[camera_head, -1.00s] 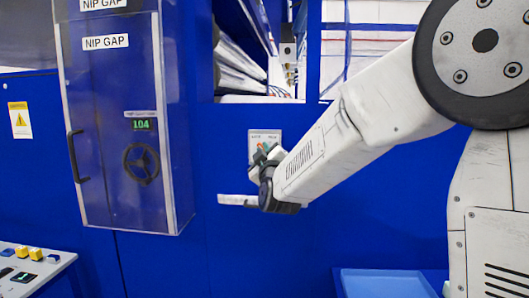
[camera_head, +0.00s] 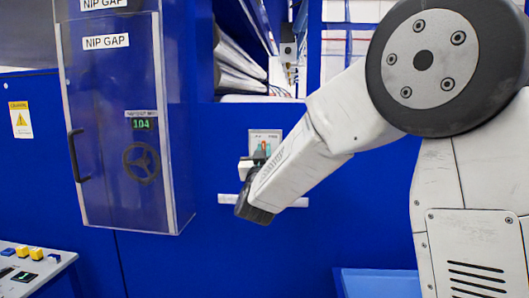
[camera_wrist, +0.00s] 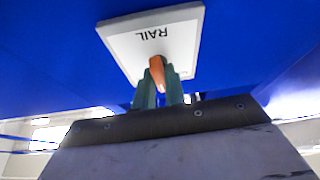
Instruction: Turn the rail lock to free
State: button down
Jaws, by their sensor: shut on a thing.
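The rail lock is a light grey plate (camera_head: 265,134) on the blue machine front, seen in the head view behind my wrist. In the wrist view its plate (camera_wrist: 187,37) reads "RAIL" upside down and carries an orange lever (camera_wrist: 157,68). My gripper (camera_wrist: 159,88) has its green fingers on either side of the lever, shut on it. In the head view my gripper (camera_head: 260,152) is small at the plate, partly hidden by my arm.
A pale horizontal bar (camera_head: 229,199) sticks out just below the lock, close behind my wrist. A clear-doored cabinet (camera_head: 125,130) labelled "NIP GAP" stands to the left. A blue tray (camera_head: 378,283) lies at the lower right. An opening with rollers (camera_head: 240,65) is above.

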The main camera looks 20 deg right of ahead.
jog(key=shift+a+m+g+h, duration=0.1)
jog(key=shift+m+g+h, duration=0.75)
jog(key=shift+m, duration=1.45)
jog(key=shift+m+g+h, duration=0.75)
jog(key=shift+m+h, duration=0.15)
jog(key=shift+m, duration=1.4)
jog(key=shift+a+m+g+h, duration=0.1)
jog(key=shift+m+g+h, duration=0.75)
jog(key=shift+m, duration=1.45)
jog(key=c, duration=1.5)
grip_release()
jog(key=shift+o, duration=0.2)
jog(key=v, duration=0.7)
jog(key=shift+s+a, duration=0.15)
jog(key=shift+s, duration=0.05)
